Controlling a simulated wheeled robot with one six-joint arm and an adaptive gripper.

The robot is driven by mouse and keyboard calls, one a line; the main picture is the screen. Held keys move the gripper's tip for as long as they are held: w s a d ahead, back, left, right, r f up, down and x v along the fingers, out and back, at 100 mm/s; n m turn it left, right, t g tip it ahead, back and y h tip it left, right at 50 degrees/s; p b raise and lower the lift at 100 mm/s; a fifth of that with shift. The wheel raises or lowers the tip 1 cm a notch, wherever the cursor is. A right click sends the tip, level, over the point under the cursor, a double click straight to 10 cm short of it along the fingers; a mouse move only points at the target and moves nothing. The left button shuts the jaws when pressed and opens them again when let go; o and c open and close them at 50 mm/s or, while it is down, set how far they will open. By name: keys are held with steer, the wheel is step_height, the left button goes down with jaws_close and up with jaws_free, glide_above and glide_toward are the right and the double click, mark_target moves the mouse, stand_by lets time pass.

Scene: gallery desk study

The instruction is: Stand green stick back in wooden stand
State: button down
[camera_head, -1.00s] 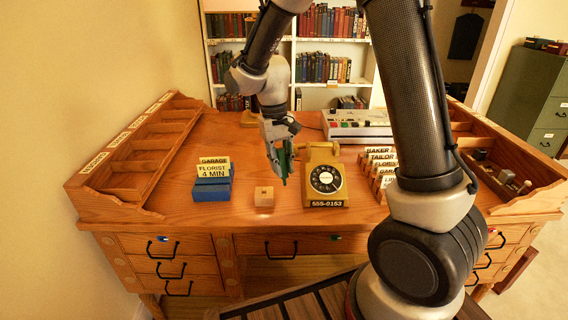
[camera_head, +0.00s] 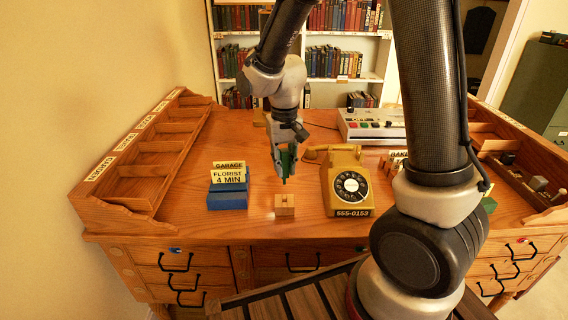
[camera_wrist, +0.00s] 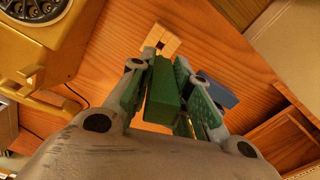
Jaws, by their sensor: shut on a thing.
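My gripper (camera_head: 284,160) is shut on the green stick (camera_wrist: 162,92), which points down from between the fingers. In the head view the green stick (camera_head: 285,180) hangs just above and slightly behind the small wooden stand (camera_head: 285,205), apart from it. The stand is a pale wooden block on the desk. In the wrist view the stand (camera_wrist: 161,40) shows a dark square hole in its top, beyond the stick's end.
A yellow rotary telephone (camera_head: 348,185) stands close to the right of the stand. A blue card holder (camera_head: 227,195) with labelled cards stands to the left. Wooden pigeonhole racks (camera_head: 150,150) line the desk's left side. The desk front before the stand is clear.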

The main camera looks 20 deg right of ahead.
mark_target(284, 183)
steer(key=shift+f, duration=0.1)
steer(key=shift+f, duration=2.45)
steer(key=shift+f, duration=0.2)
steer(key=shift+f, duration=1.5)
steer(key=c, duration=1.3)
jaws_free()
steer(key=shift+o, duration=0.2)
